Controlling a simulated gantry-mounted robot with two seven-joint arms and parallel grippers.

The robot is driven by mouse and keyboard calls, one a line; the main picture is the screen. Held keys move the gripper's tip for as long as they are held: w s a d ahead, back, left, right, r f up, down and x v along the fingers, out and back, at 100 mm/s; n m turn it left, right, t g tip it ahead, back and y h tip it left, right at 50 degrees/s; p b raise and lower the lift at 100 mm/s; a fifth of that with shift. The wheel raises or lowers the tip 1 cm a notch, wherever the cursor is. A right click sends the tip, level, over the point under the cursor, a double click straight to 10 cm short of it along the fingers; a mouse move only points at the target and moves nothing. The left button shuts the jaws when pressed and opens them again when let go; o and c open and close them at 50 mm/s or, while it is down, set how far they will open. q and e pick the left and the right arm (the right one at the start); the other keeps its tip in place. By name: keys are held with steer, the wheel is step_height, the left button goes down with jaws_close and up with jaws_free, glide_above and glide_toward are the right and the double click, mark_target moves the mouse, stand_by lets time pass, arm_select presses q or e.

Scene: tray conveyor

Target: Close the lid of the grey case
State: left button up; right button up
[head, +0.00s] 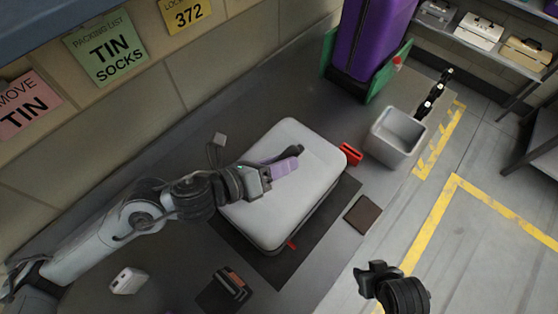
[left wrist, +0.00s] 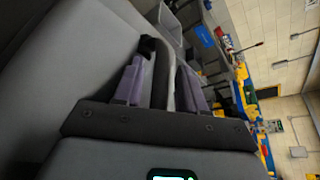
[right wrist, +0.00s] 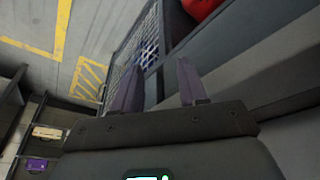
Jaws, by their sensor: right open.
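The grey case (head: 255,215) lies on a dark mat on the bench in the head view. Its rounded lid (head: 312,140) lies over the base; I cannot tell whether it is fully shut. My left gripper (head: 288,162) is over the lid's middle, with its purple fingers apart. In the left wrist view, the left gripper (left wrist: 162,85) has the pale lid surface (left wrist: 60,70) at its left and a grey edge between its fingers; contact is unclear. My right gripper (head: 372,275) is open and empty at the lower right, away from the case; its fingers also show in the right wrist view (right wrist: 160,88).
A grey bin (head: 398,135) stands beyond the case, near a red item (head: 350,153) and a purple suitcase (head: 372,38). A brown wallet-like item (head: 362,215), a dark wallet (head: 225,290) and a white box (head: 128,281) lie around. The floor at right is clear.

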arm_select(q)
steer(key=shift+a, duration=0.15)
steer(key=v, duration=1)
steer(key=shift+s+a, duration=0.2)
steer(key=shift+s+r, duration=0.1)
steer(key=shift+r, duration=0.05)
stand_by(0.3)
